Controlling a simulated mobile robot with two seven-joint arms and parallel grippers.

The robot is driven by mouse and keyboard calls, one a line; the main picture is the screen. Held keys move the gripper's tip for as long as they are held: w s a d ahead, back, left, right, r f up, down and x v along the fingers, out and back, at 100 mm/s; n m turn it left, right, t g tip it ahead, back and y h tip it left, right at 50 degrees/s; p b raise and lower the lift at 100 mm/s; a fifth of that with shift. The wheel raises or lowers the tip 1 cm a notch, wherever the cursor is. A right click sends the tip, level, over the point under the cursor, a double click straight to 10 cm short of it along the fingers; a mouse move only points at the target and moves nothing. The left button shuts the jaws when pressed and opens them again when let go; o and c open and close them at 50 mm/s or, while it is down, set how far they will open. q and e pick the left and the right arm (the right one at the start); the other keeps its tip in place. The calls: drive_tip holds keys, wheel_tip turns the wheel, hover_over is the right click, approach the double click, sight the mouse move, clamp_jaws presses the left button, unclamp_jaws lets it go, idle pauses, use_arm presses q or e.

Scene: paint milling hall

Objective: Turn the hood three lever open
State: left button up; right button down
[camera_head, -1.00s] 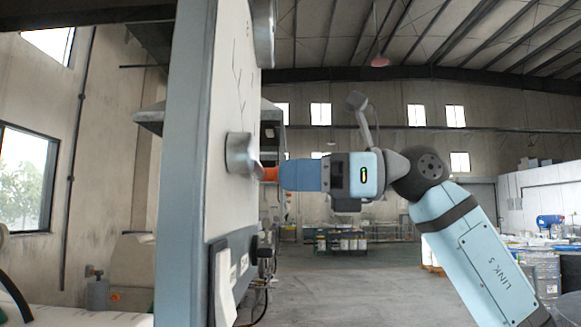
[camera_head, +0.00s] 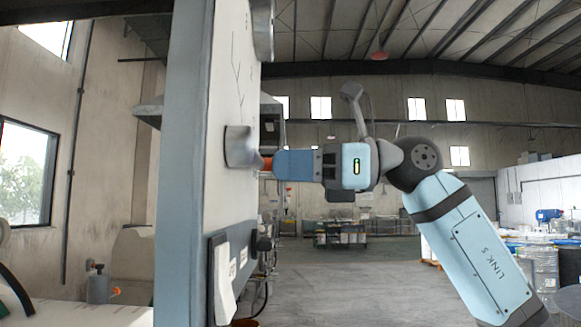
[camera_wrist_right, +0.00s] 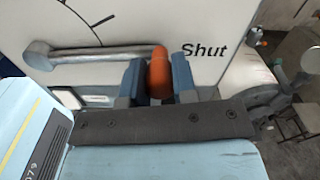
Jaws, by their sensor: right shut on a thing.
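The lever shows best in the right wrist view: a grey metal bar (camera_wrist_right: 95,54) lying nearly level on a white panel (camera_wrist_right: 120,22), with an orange grip (camera_wrist_right: 159,72) at its right end. The grip is beside the printed word "Shut". My right gripper (camera_wrist_right: 158,82) is shut on the orange grip, one finger on each side. In the head view the panel stands edge-on, with the round metal lever hub (camera_head: 239,147) jutting from it and my right gripper (camera_head: 267,163) at the orange end. My left gripper is not in view.
Another metal fitting (camera_head: 263,28) sits higher on the panel. A dark-framed white box (camera_head: 221,275) is mounted low on it. Blue and grey drums (camera_head: 545,262) stand at the right. The floor (camera_head: 350,285) in the middle is clear.

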sight(240, 21)
drive_tip(key=shift+r+n, duration=0.5)
drive_tip(key=shift+r, duration=0.25)
drive_tip(key=s+r+n, duration=0.1)
drive_tip(key=r+n, duration=0.1)
drive_tip(key=s+r+n, duration=0.1)
drive_tip(key=r+n, duration=0.1)
drive_tip(key=r, duration=0.1)
drive_tip(key=s+r+n, duration=0.1)
drive_tip(key=r+n, duration=0.1)
drive_tip(key=n, duration=0.1)
drive_tip(key=shift+s+r+p, duration=0.3)
drive_tip(key=shift+s+r, duration=0.05)
drive_tip(key=shift+s, duration=0.05)
drive_tip(key=s+r+n, duration=0.1)
drive_tip(key=s+n, duration=0.1)
drive_tip(key=s+r+n, duration=0.1)
drive_tip(key=s+n, duration=0.1)
drive_tip(key=s+r+n, duration=0.2)
drive_tip(key=s+n, duration=0.1)
drive_tip(key=shift+s, duration=0.1)
drive_tip(key=shift+s+r+n+b, duration=0.15)
drive_tip(key=shift+s+n+b, duration=0.3)
drive_tip(key=shift+s+n, duration=1.05)
drive_tip(key=shift+s, duration=0.1)
drive_tip(key=c, duration=1.1)
unclamp_jaws()
drive_tip(key=shift+o, duration=1)
drive_tip(key=shift+s, duration=0.1)
